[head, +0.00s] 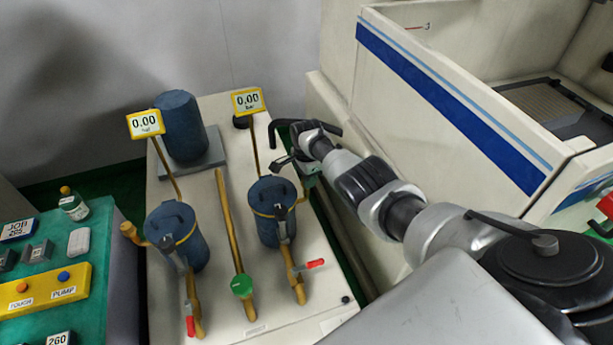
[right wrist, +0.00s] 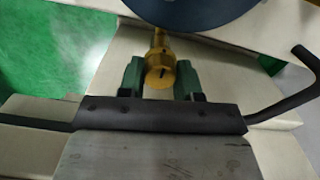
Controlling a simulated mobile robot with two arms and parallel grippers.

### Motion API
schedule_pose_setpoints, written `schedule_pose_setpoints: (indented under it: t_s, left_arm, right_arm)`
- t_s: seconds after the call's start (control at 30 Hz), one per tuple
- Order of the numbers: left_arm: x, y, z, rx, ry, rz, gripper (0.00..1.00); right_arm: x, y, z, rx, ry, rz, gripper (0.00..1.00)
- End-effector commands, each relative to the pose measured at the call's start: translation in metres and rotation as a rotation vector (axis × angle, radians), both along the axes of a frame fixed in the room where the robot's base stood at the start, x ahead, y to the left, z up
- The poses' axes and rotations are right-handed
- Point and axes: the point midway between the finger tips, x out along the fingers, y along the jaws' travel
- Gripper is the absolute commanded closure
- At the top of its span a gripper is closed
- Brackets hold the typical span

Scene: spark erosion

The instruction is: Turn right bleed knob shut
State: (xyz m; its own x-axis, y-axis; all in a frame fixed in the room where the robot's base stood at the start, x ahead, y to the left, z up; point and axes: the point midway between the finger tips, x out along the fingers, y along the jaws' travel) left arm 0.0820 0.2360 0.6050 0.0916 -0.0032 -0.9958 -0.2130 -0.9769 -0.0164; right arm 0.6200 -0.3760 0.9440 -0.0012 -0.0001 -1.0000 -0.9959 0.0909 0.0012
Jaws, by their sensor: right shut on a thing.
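The right bleed knob (right wrist: 159,76) is a small brass knob with a dark slot, on a short brass stem from the right blue filter canister (head: 269,222). My right gripper (right wrist: 160,80) has its two green fingers on either side of the knob, shut on it. In the head view my right gripper (head: 302,178) reaches in from the right, beside the canister, and mostly hides the knob. My left gripper is not in view.
A left blue canister (head: 176,240) has its own brass knob (head: 128,229). Two yellow gauges (head: 146,123) (head: 247,101) read 0.00. Red-handled valves (head: 314,264) and a green knob (head: 242,285) stand in front. The white machine tank (head: 440,110) is close on the right.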

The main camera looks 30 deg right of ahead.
Motion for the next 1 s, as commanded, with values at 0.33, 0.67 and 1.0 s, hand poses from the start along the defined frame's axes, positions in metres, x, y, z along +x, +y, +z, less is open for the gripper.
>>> schedule_pose_setpoints:
  t_s: [0.33,0.67,1.0]
  left_arm:
    - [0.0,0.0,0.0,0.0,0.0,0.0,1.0]
    - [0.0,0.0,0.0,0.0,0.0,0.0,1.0]
    - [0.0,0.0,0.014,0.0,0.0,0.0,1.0]
  right_arm:
    - [0.001,-0.001,0.002,-0.002,-0.005,-0.005,0.9]
    - [0.001,-0.001,0.001,0.0,-0.002,-0.004,0.41]
    - [0.001,0.0,0.024,0.0,-0.005,-0.003,0.41]
